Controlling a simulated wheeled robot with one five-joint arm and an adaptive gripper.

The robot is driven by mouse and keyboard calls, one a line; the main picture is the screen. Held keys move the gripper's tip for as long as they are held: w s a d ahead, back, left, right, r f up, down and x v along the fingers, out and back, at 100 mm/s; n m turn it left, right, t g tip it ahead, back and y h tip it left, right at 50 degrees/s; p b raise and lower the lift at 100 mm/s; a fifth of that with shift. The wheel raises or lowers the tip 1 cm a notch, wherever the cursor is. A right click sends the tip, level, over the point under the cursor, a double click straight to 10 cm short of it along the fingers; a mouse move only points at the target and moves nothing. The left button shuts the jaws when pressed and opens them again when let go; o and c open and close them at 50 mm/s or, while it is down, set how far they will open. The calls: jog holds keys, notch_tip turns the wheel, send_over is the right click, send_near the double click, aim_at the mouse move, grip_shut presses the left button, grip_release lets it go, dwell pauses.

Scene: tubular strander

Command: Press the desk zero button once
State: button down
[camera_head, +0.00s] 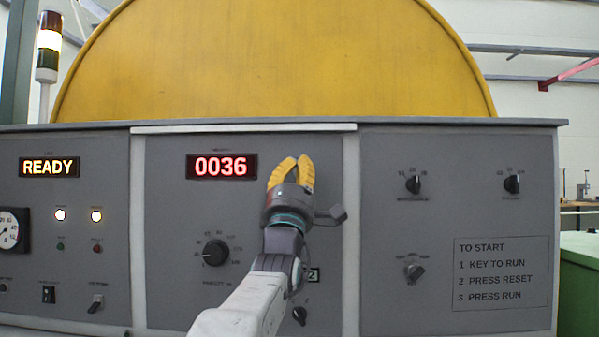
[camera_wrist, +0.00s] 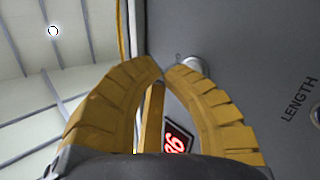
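My gripper (camera_head: 297,163) is in front of the desk's middle panel, just right of the red display (camera_head: 221,166), which reads 0036. Its two yellow fingers are drawn together at the tips, with nothing held between them. In the wrist view the fingertips (camera_wrist: 162,66) are near a round, pale button-like part (camera_wrist: 192,66) on the grey panel. Its label is too small to read, so I cannot tell for sure that it is the zero button. Whether the tips touch it is unclear. In the head view my gripper and arm hide that part of the panel.
The READY sign (camera_head: 49,167) is lit at left. A black dial (camera_head: 215,253) and a small knob (camera_head: 300,315) are beside my arm. Several selector knobs, such as one at upper right (camera_head: 413,184), are on the right panel. A yellow drum (camera_head: 270,65) rises behind the desk.

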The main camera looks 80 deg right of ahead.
jog(key=shift+d, duration=0.2)
jog(key=shift+d, duration=0.25)
jog(key=shift+d+p, duration=0.3)
jog(key=shift+d, duration=0.1)
dwell(0.9)
jog(key=shift+a, duration=0.1)
dwell(0.3)
jog(key=shift+a+b, duration=0.7)
jog(key=shift+a, duration=0.1)
jog(key=shift+s+a+b, duration=0.15)
jog(key=shift+a+b, duration=2.05)
jog(key=shift+a, duration=0.2)
